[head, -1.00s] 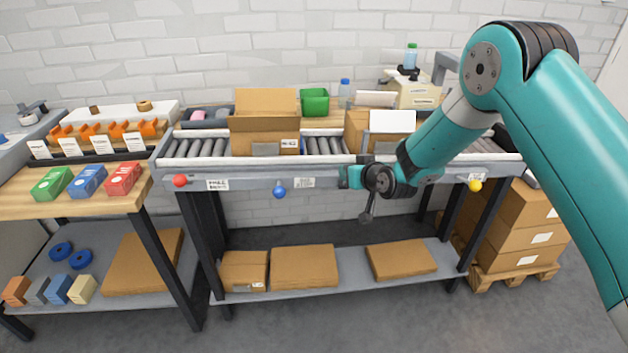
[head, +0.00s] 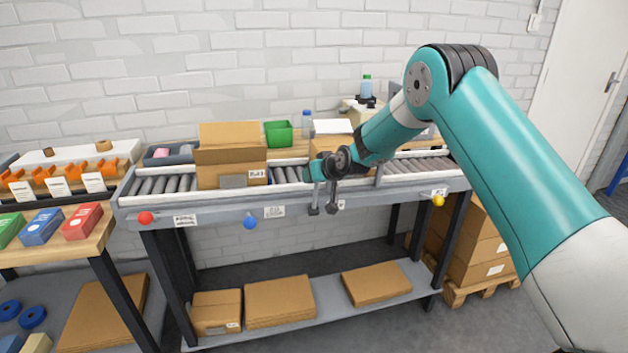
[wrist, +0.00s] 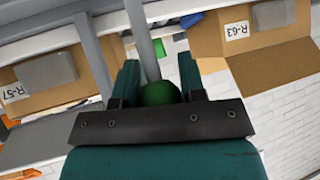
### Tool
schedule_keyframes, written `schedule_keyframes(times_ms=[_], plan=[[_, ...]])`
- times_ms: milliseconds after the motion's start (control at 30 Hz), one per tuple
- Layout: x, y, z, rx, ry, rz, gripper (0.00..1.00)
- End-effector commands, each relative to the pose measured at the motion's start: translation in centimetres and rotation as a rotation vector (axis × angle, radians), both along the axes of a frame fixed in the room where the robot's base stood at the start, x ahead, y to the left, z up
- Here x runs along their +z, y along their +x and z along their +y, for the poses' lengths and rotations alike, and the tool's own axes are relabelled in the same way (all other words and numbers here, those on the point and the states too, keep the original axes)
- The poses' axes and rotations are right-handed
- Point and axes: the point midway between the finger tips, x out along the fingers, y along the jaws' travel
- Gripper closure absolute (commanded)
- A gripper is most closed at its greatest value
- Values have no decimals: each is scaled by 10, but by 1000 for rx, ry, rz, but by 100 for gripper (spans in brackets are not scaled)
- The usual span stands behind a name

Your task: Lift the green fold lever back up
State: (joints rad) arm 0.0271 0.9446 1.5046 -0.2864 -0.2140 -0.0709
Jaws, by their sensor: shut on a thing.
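The green knob of the fold lever (wrist: 160,93) shows between my gripper's two teal fingers in the wrist view. A grey bar runs up the picture from beside it. My gripper (wrist: 158,76) is shut on this knob. In the head view my gripper (head: 316,172) is at the front of the conveyor, higher than its front rail (head: 290,207). The green knob is hidden there behind my gripper and wrist.
Red (head: 145,218), blue (head: 250,223) and yellow (head: 438,201) knobs sit along the front rail. An open carton (head: 230,165) stands on the rollers left of my gripper, another (head: 330,144) behind it. A green bin (head: 278,133) stands at the back. Flat cartons lie on the lower shelf.

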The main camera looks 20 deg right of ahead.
Motion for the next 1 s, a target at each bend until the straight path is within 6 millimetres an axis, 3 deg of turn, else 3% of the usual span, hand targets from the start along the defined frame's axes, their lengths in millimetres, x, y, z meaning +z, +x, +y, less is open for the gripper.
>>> schedule_keyframes(times_ms=[400, 433, 500, 533, 867, 1000], plan=[[-3, 0, -3, -5, -5, 3, 100], [-3, 0, -3, -5, -5, 3, 56], [-3, 0, -2, -6, -4, 3, 40], [-3, 0, -2, -4, -4, 3, 38], [1, -2, -2, -2, -2, 1, 38], [12, -16, -7, -5, -2, -1, 38]])
